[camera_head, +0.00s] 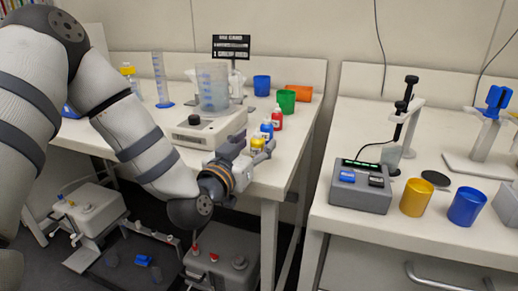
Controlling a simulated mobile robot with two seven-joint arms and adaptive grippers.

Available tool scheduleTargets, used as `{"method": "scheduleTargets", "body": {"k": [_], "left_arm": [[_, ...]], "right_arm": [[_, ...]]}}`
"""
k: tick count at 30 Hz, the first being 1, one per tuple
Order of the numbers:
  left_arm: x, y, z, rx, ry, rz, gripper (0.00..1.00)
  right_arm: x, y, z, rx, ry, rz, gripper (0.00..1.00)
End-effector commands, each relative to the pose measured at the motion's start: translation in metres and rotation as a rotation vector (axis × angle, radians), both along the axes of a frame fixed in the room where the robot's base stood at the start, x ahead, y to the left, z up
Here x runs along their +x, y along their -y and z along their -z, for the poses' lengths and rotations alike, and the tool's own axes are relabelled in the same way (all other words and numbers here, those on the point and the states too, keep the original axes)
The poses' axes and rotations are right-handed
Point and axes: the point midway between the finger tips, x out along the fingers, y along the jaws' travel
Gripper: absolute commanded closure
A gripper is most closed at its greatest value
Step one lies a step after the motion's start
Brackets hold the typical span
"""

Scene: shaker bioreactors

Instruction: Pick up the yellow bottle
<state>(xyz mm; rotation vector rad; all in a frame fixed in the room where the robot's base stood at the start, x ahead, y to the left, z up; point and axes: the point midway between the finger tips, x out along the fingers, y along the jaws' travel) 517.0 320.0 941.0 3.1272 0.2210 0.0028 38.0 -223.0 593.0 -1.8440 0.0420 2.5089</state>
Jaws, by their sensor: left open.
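The yellow bottle (257,142) is small and stands near the right edge of the left bench, at the front of a row with a blue bottle (267,128) and a red bottle (278,117). My left gripper (254,151) is open at the yellow bottle. Its fingers hide the bottle's lower part, and I cannot tell whether they touch it. My right gripper is not in view.
A stirrer with a large beaker (212,88) stands left of the bottles. Green (286,101), blue (261,85) and orange (299,93) cups stand behind. A gap separates this bench from the right bench (334,223), which holds a grey device (360,190) and cups.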

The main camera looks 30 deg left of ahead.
Motion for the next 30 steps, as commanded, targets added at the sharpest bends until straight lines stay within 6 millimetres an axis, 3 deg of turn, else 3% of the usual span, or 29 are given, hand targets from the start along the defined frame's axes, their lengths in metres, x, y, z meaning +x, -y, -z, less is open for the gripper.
{"method": "scheduleTargets", "body": {"k": [3,9,16,26,30], "left_arm": [[0.013,-0.001,0.001,0.001,0.0,0.001,0.49],[0.015,-0.001,0.0,0.0,0.0,0.002,0.49],[0.014,-0.001,0.0,0.0,0.0,0.002,0.96],[0.014,-0.001,-0.003,0.0,0.001,0.002,0.96],[0.013,-0.002,-0.024,0.001,0.012,0.002,0.96]], "right_arm": [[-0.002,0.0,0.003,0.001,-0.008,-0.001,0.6],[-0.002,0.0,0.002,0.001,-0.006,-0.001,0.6],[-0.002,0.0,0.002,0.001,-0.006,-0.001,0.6],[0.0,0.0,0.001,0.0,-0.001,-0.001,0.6],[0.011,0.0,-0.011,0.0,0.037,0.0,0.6]]}}
